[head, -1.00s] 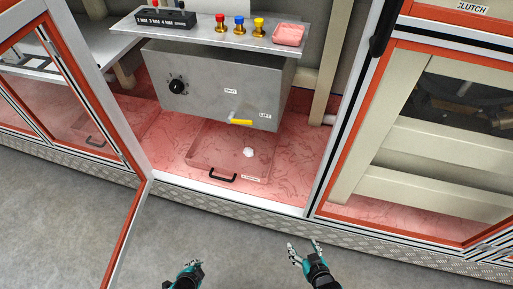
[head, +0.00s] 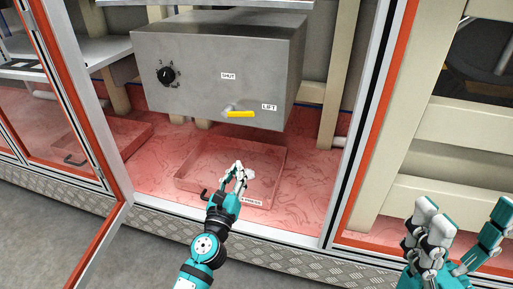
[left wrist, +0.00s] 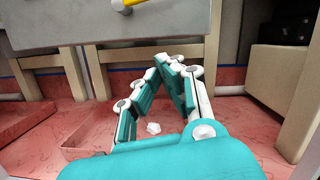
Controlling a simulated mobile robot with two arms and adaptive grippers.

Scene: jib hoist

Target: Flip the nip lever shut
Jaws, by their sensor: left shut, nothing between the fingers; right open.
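The nip lever (head: 240,114), with a yellow grip, sticks out near the bottom of the front of a grey metal box, between the SHUT label (head: 228,76) and the LIFT label (head: 269,107). Its yellow grip points right, toward LIFT. It also shows at the top edge of the left wrist view (left wrist: 125,5). My left gripper (head: 239,166) is shut and empty, below the lever and in front of it, over the clear tray, not touching the lever. My right gripper (head: 462,215) is open and empty at the lower right, by the neighbouring bay.
A black knob (head: 166,75) is on the box's left. A clear tray (head: 185,184) with a white lump (head: 250,174) lies on the red floor below. An open orange-framed door (head: 75,105) stands at left; a silver post (head: 364,120) at right.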

